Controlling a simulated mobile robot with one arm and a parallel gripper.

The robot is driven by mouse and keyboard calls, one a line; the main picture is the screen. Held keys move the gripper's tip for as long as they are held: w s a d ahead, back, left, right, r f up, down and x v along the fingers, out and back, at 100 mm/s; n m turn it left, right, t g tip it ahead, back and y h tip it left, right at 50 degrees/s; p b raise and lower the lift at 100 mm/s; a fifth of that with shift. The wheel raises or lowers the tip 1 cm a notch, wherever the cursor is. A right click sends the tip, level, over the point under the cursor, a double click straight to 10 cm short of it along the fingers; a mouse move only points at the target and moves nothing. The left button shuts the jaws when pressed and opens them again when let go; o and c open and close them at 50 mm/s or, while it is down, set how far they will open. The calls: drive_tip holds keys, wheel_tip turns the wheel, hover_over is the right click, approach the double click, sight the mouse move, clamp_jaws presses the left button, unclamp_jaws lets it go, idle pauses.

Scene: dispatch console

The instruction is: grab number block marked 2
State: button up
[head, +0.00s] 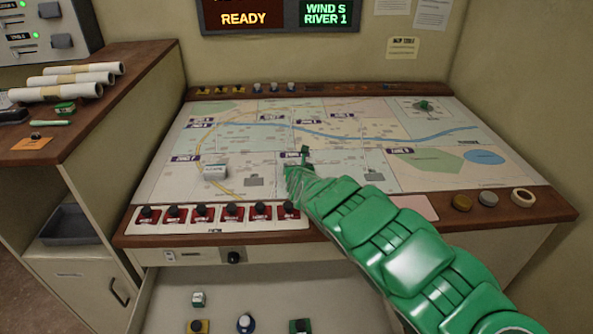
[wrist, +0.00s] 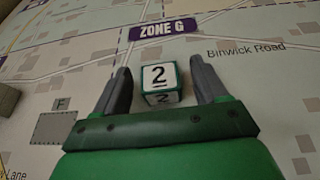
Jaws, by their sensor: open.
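The number block marked 2 (wrist: 159,78) is a small white cube with green edges. My gripper (wrist: 158,77) is open, with one dark finger on each side of the block and a visible gap on both sides. In the head view my green arm reaches over the map from the lower right, and my gripper (head: 297,172) is low over the map near a purple zone label. The block is mostly hidden there behind my gripper.
A white block (head: 213,170) stands on the map to the left of my gripper. A row of red switches (head: 217,215) lines the table's front edge. An open drawer (head: 270,290) below holds several small items. Paper rolls (head: 70,85) lie on the left cabinet.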

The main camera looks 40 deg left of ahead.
drive_tip(key=shift+w+a+f, duration=0.1)
drive_tip(key=shift+a, duration=0.05)
drive_tip(key=c, duration=1)
drive_tip(key=shift+c, duration=0.2)
